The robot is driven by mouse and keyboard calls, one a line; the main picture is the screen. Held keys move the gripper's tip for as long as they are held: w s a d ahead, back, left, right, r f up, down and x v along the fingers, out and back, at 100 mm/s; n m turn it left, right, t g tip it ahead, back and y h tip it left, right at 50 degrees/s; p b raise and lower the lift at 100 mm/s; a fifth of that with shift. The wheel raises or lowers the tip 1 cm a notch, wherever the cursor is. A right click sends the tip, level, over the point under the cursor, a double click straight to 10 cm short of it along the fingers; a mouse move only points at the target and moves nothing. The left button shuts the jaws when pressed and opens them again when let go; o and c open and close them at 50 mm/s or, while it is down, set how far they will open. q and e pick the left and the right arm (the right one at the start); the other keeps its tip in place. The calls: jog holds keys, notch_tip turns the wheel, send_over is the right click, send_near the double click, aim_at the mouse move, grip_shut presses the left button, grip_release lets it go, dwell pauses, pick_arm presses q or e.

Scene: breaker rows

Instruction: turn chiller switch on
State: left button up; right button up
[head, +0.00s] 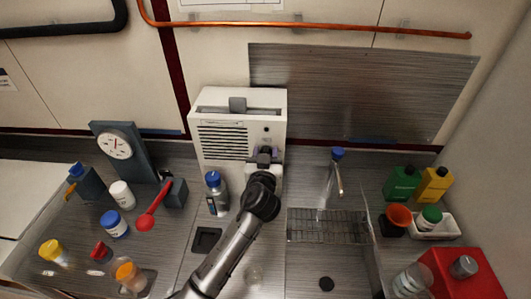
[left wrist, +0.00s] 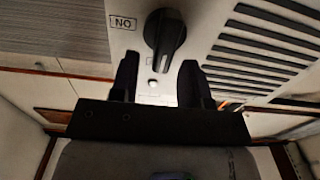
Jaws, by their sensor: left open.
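The chiller (head: 224,160) is a white box with dark vent slats, standing against the back wall in the head view. Its front panel also shows in the left wrist view (left wrist: 205,25). There the black rotary switch (left wrist: 163,35) has a raised grip bar standing nearly upright in the picture. A label reading "NO" (left wrist: 123,22) is left of the switch; a second label is partly hidden. My left gripper (left wrist: 158,85) is open, its fingers short of the switch and empty. In the head view the left gripper (head: 265,157) covers the switch area.
A blue-capped bottle (head: 215,190) stands just left of my arm. A sink rack (head: 327,226) and a tap (head: 335,175) are to the right. Several jars and a clock stand (head: 118,148) are left. A copper pipe (head: 310,27) crosses above the chiller.

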dwell(0.3)
pick_arm(q)
grip_shut()
